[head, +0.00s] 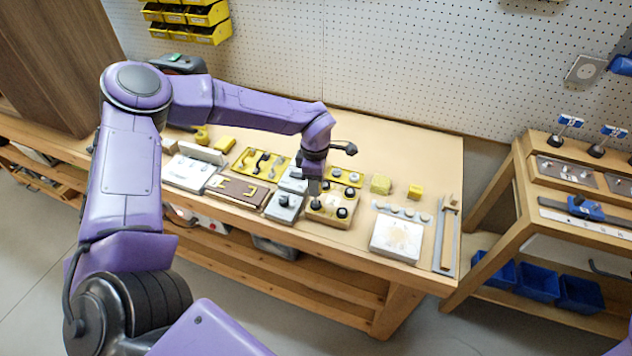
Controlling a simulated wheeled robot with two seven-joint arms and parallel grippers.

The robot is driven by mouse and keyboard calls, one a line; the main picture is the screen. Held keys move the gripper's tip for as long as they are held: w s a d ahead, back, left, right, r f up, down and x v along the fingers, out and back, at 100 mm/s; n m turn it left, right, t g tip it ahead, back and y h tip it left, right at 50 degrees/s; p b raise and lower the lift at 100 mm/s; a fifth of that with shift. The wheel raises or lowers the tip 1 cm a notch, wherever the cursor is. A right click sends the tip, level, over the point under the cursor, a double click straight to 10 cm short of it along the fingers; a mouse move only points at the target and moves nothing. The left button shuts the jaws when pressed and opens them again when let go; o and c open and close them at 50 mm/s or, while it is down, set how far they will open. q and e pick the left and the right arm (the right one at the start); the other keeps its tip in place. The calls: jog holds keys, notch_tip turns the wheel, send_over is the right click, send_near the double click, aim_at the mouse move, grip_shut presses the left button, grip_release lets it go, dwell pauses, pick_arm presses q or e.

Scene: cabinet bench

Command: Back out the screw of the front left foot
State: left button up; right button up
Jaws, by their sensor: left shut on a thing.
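A tan block (331,218) with several round black feet on its top lies near the front edge of the bench, right of centre. My left gripper (314,190) points straight down over the front left corner of this block. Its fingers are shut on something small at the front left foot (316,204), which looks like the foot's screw. The fingers mostly hide the screw, and I cannot tell how far it stands out. The other black feet (342,212) are uncovered. My right gripper is out of view.
A grey block with a black knob (284,206) stands close left of the tan block. A white plate (396,238) and small yellow blocks (381,184) are to the right. A yellow tray (262,162) lies behind left. The back right of the bench (420,150) is clear.

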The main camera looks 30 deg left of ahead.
pick_arm(q)
notch_tip(320, 180, up, 2)
jog(key=shift+w+a+r+p, duration=0.1)
jog(key=shift+w+r+p, duration=0.05)
jog(key=shift+p, duration=0.9)
notch_tip(320, 180, up, 2)
jog(key=shift+r+p, duration=0.15)
jog(key=shift+p, duration=0.85)
jog(key=shift+r+p, duration=0.65)
jog(key=shift+r, duration=0.05)
